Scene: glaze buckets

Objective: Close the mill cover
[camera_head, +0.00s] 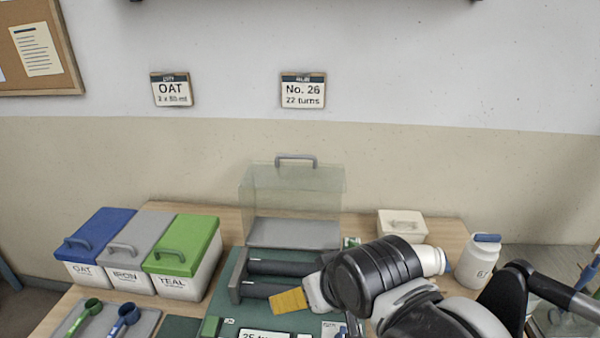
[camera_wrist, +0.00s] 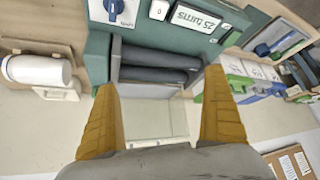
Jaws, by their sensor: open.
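The mill (camera_head: 237,275) has a dark green bed with two dark rollers (camera_head: 285,268); the rollers also show in the wrist view (camera_wrist: 155,75). Its clear cover (camera_head: 290,195) stands raised, upright, behind the rollers, with a grey handle (camera_head: 296,158) along its top. The cover also shows in the wrist view (camera_wrist: 155,120), between my fingers and beyond the rollers. My gripper (camera_head: 290,300) has yellow fingers and is over the front roller area, in front of and lower than the cover handle.
Blue (camera_head: 102,232), grey (camera_head: 143,232) and green-lidded (camera_head: 185,240) buckets stand left of the mill. Scoops lie on a tray (camera_head: 75,325) at front left. A cream box (camera_head: 402,224) and a white jar (camera_head: 480,265) stand right.

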